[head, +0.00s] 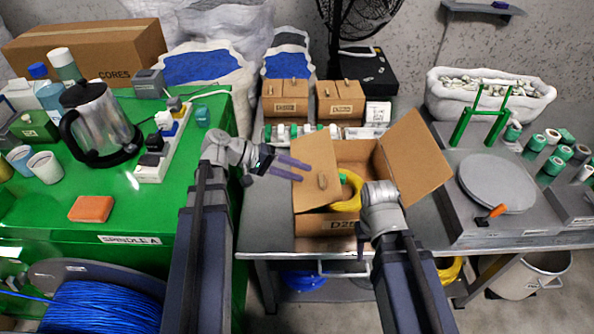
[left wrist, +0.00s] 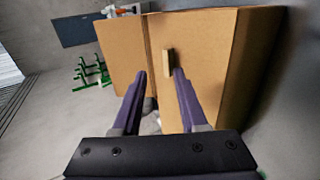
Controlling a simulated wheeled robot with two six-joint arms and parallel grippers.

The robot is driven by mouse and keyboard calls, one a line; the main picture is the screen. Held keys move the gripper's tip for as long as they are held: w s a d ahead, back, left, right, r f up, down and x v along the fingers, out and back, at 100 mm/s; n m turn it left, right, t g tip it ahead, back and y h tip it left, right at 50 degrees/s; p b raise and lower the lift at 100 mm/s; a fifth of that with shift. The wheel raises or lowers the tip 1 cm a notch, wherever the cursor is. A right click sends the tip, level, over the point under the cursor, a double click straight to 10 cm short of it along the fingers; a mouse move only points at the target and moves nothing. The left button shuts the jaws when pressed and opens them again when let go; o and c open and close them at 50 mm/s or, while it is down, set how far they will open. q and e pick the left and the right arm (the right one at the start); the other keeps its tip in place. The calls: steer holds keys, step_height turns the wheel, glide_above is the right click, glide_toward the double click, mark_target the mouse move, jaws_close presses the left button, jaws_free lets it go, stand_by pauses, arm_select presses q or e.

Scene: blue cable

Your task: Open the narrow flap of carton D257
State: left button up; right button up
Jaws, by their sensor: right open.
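Carton D257 (head: 343,222) stands on the grey table with a yellow coil (head: 348,192) inside. Its right flap (head: 414,158) is folded open outward. Its left flap (head: 309,187) slants over the left part of the opening and carries a small tab (head: 323,181). My left gripper (head: 291,169) is open at the flap's left edge. In the left wrist view the tab (left wrist: 168,64) lies ahead between the purple fingertips, nearer the right one; contact is unclear. My right gripper (head: 378,208) is at the carton's front right; its fingers are hidden by its wrist.
A green bench (head: 90,215) with a kettle (head: 100,125) and power strip (head: 162,148) stands left. Small cartons (head: 285,97) and a fan (head: 360,20) are behind. A grey turntable (head: 497,182) and green spools (head: 553,165) are right.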

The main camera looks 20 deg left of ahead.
arm_select(q)
steer(key=p+v, duration=0.3)
steer(key=v, duration=0.4)
steer(key=shift+a+r+p, duration=0.15)
steer(key=shift+a+p, duration=0.15)
steer(key=shift+a, duration=0.05)
steer(key=shift+s+d, duration=0.1)
steer(key=s+d+f+m+g+y+p, duration=0.2)
steer(key=s+d+y, duration=0.3)
steer(key=d, duration=0.3)
steer(key=s+d+f+m+g+y+p, duration=0.2)
steer(key=s+d+f+m+y, duration=0.2)
steer(key=d+y, duration=0.3)
steer(key=shift+s+d+f+m+g, duration=0.35)
steer(key=shift+d+f+m, duration=0.25)
steer(key=shift+d+f, duration=0.35)
steer(key=shift+d+r+y, duration=0.15)
steer(key=shift+y, duration=0.45)
steer(key=shift+c, duration=0.2)
